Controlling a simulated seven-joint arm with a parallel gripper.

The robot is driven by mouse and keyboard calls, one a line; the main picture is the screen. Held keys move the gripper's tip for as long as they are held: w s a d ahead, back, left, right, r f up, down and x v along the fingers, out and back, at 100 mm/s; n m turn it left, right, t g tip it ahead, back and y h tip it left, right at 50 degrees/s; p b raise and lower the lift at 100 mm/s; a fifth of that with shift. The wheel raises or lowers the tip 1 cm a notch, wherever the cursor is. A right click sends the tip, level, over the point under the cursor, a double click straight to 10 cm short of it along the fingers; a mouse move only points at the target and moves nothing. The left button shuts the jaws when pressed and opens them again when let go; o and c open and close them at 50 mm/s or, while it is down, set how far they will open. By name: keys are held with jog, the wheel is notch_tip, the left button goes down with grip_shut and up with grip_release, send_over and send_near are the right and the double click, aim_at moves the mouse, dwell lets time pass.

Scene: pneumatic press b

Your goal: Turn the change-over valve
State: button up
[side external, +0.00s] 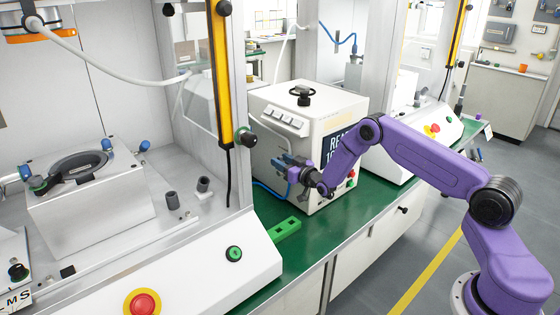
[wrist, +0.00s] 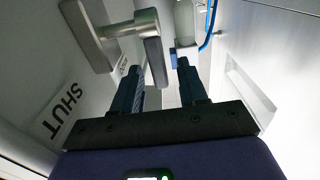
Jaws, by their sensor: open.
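In the wrist view, a grey lever handle with a round shaft and a dark bar-shaped grip (wrist: 155,62) sticks out from a pale wall. It appears to be the change-over valve. A label reading SHUT (wrist: 62,123) is on that wall at the left. My gripper (wrist: 160,68) is open, with one finger on each side of the grip's lower end; I cannot tell whether either touches it. In the side view, my gripper (side external: 283,163) is at the left face of the white box (side external: 270,125), above the bench. The valve is mostly hidden there.
A blue hose (side external: 268,188) runs near my gripper and also shows in the wrist view (wrist: 209,25). A green block (side external: 287,228) lies on the green bench (side external: 318,232). A black-knobbed yellow-edged frame post (side external: 224,75) stands to the left.

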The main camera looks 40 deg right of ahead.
jog(key=shift+w, duration=0.75)
grip_shut()
jog(key=shift+s, duration=0.1)
jog(key=shift+s+f+t, duration=0.25)
jog(key=shift+s+t, duration=0.3)
jog(key=shift+t, duration=0.85)
jog(key=shift+s+f+t, duration=0.2)
jog(key=shift+s+t, duration=0.4)
jog(key=shift+t, duration=0.8)
jog(key=shift+s+f+t, duration=0.25)
jog(key=shift+s+t, duration=0.3)
jog(key=shift+t, duration=0.85)
jog(key=shift+s+t, duration=0.1)
jog(key=shift+t, duration=0.2)
